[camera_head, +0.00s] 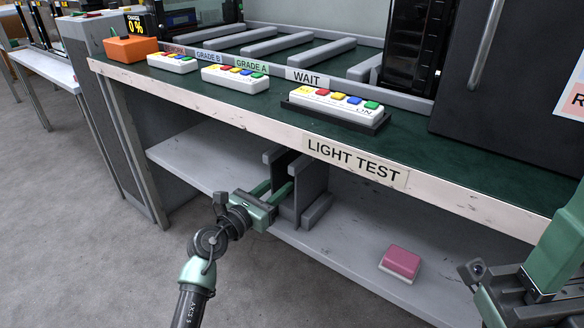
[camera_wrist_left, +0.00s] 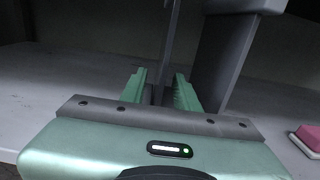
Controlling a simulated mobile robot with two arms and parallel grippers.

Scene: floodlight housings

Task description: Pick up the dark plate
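A dark plate (camera_head: 312,178) stands upright on edge among grey rack blocks on the lower shelf, under the LIGHT TEST label. My left gripper (camera_head: 275,188) reaches in at the rack from the front left with its two green fingers apart. In the left wrist view the fingers (camera_wrist_left: 160,90) point forward, and a thin upright dark edge (camera_wrist_left: 170,45) shows between and beyond their tips. I cannot tell whether either finger touches it. My right gripper is partly in view at the lower right; its fingertips do not show clearly.
The green bench top (camera_head: 420,155) overhangs the shelf (camera_head: 350,240). A pink and white block (camera_head: 401,262) lies on the shelf to the right, with free shelf between it and the rack. Button boxes (camera_head: 336,106) and an orange box (camera_head: 130,48) stand on the bench.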

